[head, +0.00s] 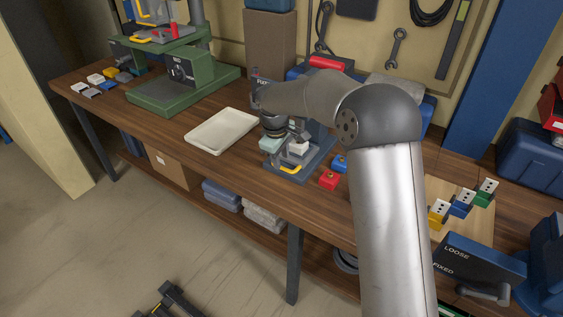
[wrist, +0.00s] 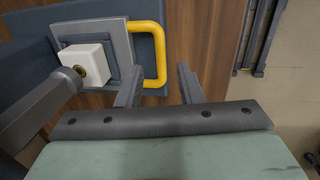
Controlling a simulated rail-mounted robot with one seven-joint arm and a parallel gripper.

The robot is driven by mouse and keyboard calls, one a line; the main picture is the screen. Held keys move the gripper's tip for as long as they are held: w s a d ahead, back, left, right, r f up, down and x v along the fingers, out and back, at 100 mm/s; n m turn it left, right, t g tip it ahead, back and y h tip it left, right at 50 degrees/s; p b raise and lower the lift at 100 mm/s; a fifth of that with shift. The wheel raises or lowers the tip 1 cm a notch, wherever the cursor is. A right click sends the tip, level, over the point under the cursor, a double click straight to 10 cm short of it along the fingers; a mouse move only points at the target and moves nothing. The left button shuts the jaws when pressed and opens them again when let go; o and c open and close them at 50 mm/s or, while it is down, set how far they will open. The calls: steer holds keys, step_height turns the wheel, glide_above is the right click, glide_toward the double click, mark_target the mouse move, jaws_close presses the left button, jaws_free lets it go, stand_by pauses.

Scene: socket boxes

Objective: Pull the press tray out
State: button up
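The press tray (wrist: 118,45) is a grey plate with a yellow U-shaped handle (wrist: 160,50) and a white block (wrist: 85,63) with a brass-ringed hole on it. In the head view the yellow handle (head: 291,170) sits at the front of a small dark press on the bench, partly hidden by my arm. My gripper (wrist: 158,70) is open, its two fingers apart with nothing held. In the wrist view the handle lies between and beyond the fingertips; I cannot tell the depth gap. A dark grey lever-like bar crosses the left of the wrist view.
A cream tray (head: 220,131) lies left of the press. A green press (head: 180,80) with small blocks stands farther left. A red block (head: 329,180) and a blue block (head: 340,163) sit right of the small press. The bench's front edge is close to the handle.

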steer(key=shift+w+d+f, duration=0.1)
steer(key=shift+f, duration=0.65)
steer(key=shift+w+d+f, duration=0.1)
steer(key=shift+f, duration=0.6)
steer(key=shift+a, duration=0.1)
jaws_close()
steer(key=s+a+b, duration=0.3)
steer(key=s+a, duration=0.3)
steer(key=s, duration=0.4)
steer(key=shift+s+a, duration=0.15)
steer(key=shift+s, duration=0.15)
jaws_free()
